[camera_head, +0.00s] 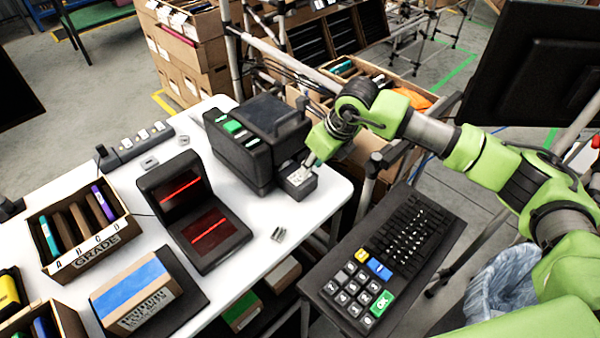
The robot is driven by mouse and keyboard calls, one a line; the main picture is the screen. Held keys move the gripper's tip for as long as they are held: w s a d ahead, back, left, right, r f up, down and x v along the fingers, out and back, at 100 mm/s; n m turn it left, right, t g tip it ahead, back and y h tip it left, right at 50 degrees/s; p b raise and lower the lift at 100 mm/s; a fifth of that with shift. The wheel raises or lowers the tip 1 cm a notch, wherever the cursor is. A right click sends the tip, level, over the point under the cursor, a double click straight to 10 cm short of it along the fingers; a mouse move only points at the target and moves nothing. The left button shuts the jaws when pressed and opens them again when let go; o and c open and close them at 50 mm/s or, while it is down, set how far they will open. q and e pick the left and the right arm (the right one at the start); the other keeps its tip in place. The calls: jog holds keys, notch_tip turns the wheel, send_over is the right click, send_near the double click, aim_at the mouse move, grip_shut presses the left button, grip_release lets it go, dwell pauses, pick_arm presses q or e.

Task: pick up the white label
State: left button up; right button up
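A black label printer (258,140) with green and white buttons stands at the right end of the white table. A small whitish patch, apparently the white label (296,178), lies on the small dark tray (300,188) at the printer's front. My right arm comes in from the right. My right gripper (310,160) points down at the tray, its tips at or just above the label. The fingers are small and partly hidden by the wrist, so I cannot tell whether they touch it. My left gripper is out of view.
A black scanner (190,212) with red lines stands left of the printer. A carton (136,292) with a blue strip and a GRADE box (80,231) are farther left. A large keypad (384,262) stands in front of the table. Small metal pieces (278,234) lie near the table edge.

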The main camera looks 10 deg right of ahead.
aim_at(306, 182)
jog(key=p+x, duration=0.2)
jog(key=x, duration=0.3)
jog(key=shift+w+f+p, duration=0.1)
jog(key=shift+f+p, duration=0.05)
jog(key=shift+p, duration=0.25)
jog(key=shift+w+f, duration=0.1)
jog(key=shift+f, duration=0.2)
jog(key=shift+w+f, duration=0.1)
jog(key=shift+f, duration=0.05)
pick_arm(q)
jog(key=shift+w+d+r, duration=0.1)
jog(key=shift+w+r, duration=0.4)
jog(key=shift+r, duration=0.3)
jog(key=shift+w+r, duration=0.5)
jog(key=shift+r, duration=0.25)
pick_arm(e)
jog(key=c, duration=0.4)
